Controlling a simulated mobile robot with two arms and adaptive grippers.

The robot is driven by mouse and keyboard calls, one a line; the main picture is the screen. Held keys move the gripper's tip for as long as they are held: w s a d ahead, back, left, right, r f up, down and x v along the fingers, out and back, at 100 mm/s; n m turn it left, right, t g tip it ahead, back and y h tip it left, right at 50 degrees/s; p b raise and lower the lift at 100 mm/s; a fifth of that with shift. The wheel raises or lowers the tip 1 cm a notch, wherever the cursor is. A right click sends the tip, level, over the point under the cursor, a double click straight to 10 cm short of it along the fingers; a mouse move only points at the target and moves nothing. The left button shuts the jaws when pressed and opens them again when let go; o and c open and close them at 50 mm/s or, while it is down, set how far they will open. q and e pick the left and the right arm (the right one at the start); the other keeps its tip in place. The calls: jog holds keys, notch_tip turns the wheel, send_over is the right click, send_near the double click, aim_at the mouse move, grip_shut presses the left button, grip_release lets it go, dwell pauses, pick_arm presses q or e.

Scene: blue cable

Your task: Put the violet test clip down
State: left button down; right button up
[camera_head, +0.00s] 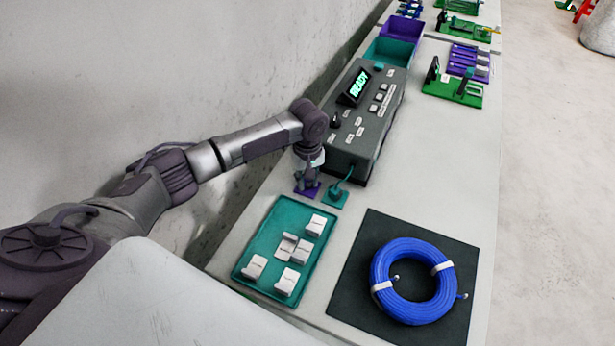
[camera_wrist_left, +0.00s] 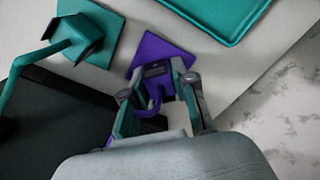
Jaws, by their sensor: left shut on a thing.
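The violet test clip (camera_wrist_left: 154,92) shows in the left wrist view between the fingers of my left gripper (camera_wrist_left: 158,84), which is shut on it. The violet square pad (camera_wrist_left: 150,46) lies right below the clip on the bench. I cannot tell whether the clip touches the pad. In the head view my left gripper (camera_head: 308,180) points down over the violet pad (camera_head: 300,191), and the fingers hide the clip there. My right gripper is not in view.
A teal clip (camera_head: 337,188) sits on a teal pad (camera_head: 329,203) close beside the violet one. The tester box (camera_head: 378,118) reading READY stands behind. A teal tray (camera_head: 262,240) with several white blocks and a blue cable coil (camera_head: 385,262) on a dark mat (camera_head: 352,300) lie nearer.

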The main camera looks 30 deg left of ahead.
pick_arm(q)
jog(key=c, duration=0.9)
grip_release()
jog(key=shift+f, duration=0.1)
notch_tip(320, 180, up, 13)
jog(key=shift+r+b, duration=0.2)
jog(key=shift+b, duration=0.15)
